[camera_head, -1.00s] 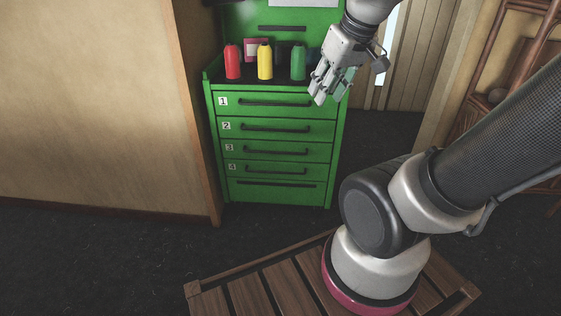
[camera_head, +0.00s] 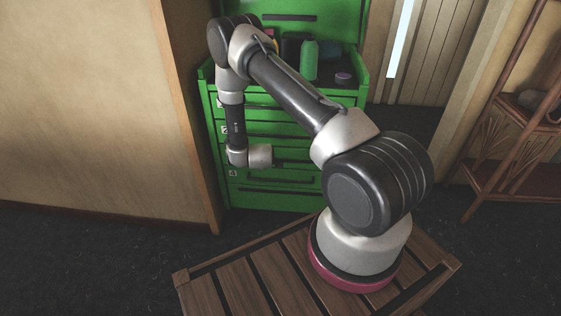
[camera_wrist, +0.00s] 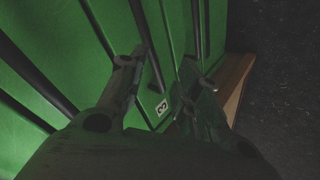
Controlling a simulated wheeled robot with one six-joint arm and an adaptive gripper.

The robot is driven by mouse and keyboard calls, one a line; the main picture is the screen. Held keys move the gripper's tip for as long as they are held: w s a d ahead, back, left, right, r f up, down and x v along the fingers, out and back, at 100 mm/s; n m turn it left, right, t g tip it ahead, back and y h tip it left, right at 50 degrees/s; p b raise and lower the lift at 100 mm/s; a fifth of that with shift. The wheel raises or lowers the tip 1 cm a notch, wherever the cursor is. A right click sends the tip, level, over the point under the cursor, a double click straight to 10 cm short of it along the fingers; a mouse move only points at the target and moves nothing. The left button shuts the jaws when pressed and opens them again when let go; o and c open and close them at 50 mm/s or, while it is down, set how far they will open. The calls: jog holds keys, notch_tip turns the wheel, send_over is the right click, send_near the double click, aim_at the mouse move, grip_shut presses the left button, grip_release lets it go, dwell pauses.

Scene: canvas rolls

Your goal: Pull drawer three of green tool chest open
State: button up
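The green tool chest (camera_head: 216,180) stands against the wall in the head view, its drawers looking shut. Part of drawer three's dark handle (camera_head: 294,163) shows to the right of my wrist, which covers the rest of that front. In the wrist view the number 3 label (camera_wrist: 163,107) is close, beside the lower end of the dark handle (camera_wrist: 151,58). My gripper (camera_wrist: 168,62) is open at this handle, one finger on each side. The left fingertip is very near the bar; I cannot tell if it touches. My fingers are hidden in the head view.
A green bottle (camera_head: 309,62) and a small purple-topped item (camera_head: 343,77) stand on the chest top. A wooden wall edge (camera_head: 184,110) is close on the left. A wooden shelf (camera_head: 510,140) stands at the right. Dark floor (camera_head: 110,255) is clear at left.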

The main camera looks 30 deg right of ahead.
jog(key=s+d+f+n+t+h, duration=0.4)
jog(key=d+n+t+h, duration=0.1)
jog(key=d+n, duration=0.1)
jog(key=x, duration=0.7)
jog(key=shift+d, duration=0.1)
grip_shut()
